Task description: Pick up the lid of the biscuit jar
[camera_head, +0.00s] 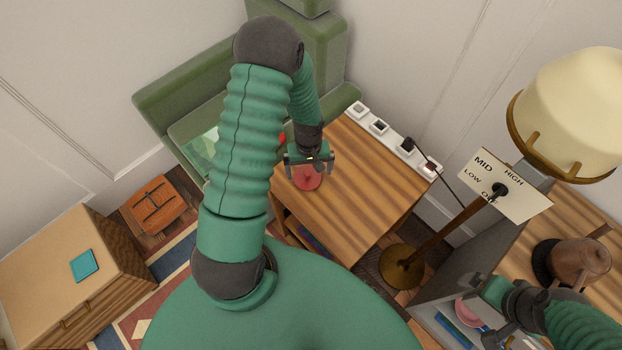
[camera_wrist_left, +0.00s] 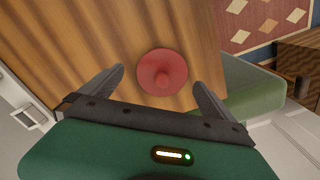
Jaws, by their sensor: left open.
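The red round lid with a knob in its middle (camera_head: 309,180) is on the small wooden table (camera_head: 375,170). It also shows in the left wrist view (camera_wrist_left: 162,73), seen from above, and I cannot tell whether a jar body is under it. My left gripper (camera_head: 309,164) is open and empty above the lid. In the left wrist view the lid shows ahead of the gap between its spread fingers (camera_wrist_left: 160,90), not clamped. My right gripper (camera_head: 512,325) is at the lower right, far from the lid, and its jaws are unclear.
A power strip (camera_head: 390,135) lies along the table's back edge. A green armchair (camera_head: 190,90) stands behind on the left. The tabletop right of the lid is clear.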

